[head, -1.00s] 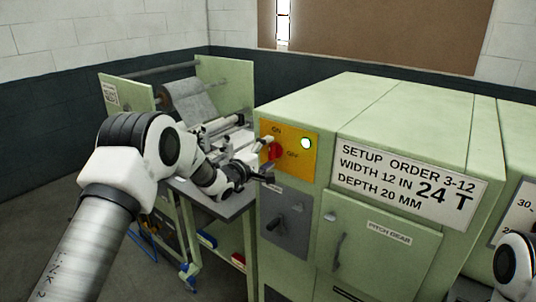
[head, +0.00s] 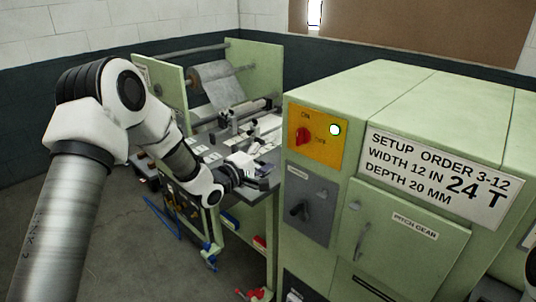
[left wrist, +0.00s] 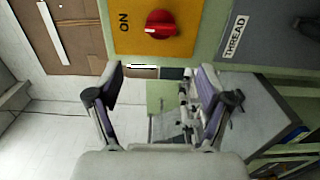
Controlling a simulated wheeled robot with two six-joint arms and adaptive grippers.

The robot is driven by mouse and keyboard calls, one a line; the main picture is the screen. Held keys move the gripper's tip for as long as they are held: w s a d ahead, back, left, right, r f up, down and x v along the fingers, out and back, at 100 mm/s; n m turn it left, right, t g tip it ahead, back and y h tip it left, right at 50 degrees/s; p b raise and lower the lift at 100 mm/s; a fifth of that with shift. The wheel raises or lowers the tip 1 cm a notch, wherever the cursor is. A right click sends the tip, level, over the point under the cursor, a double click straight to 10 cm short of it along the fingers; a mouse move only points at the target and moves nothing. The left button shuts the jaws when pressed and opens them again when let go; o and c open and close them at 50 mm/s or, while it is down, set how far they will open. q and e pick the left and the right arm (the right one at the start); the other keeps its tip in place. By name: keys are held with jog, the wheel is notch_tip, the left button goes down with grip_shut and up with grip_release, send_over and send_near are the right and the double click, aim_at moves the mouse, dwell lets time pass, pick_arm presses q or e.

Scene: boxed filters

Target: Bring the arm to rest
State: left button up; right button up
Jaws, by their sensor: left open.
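My left gripper (head: 262,178) is open and empty in the head view, just left of the green machine (head: 430,120) and below its yellow panel (head: 330,152). The left wrist view shows its two fingers (left wrist: 162,88) spread with nothing between them. The red switch (head: 303,136) is on the yellow panel, beside a lit green lamp (head: 335,130). The switch also shows in the left wrist view (left wrist: 160,24), clear of the fingers. Only a small piece of my right arm shows at the right edge; its gripper is out of view.
Behind my left gripper is a work table with a grey roll (head: 215,80) between green side plates. A grey panel (head: 311,207) with a black handle lies below the switch. A sign (head: 435,178) is on the machine's front. Open floor lies at lower left.

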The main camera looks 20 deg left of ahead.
pick_arm(q)
jog(key=s+d+f+g+y+b, duration=0.1)
jog(key=s+d+f+g, duration=0.15)
jog(key=s+f, duration=0.6)
jog(key=s+d+f+m+g+y+b, duration=0.1)
jog(key=s+d+f+g, duration=0.2)
jog(key=f, duration=1.1)
jog(key=s+d+f+g+b, duration=0.1)
jog(key=s+f+g, duration=0.2)
jog(key=s+f, duration=0.6)
jog(key=s+a+f+m+g+y, duration=0.1)
jog(key=s+m, duration=0.3)
jog(key=s, duration=0.4)
jog(key=s+a+f+m+g+y, duration=0.1)
jog(key=s+f+m+g, duration=0.3)
jog(key=s, duration=0.4)
jog(key=s+a+f+m+g+y, duration=0.1)
jog(key=s+f+m+g+y, duration=0.1)
jog(key=s, duration=0.6)
jog(key=shift+a+f+m+g, duration=0.2)
jog(key=shift+f+m+g, duration=0.5)
jog(key=shift+m, duration=0.6)
jog(key=shift+s, duration=0.1)
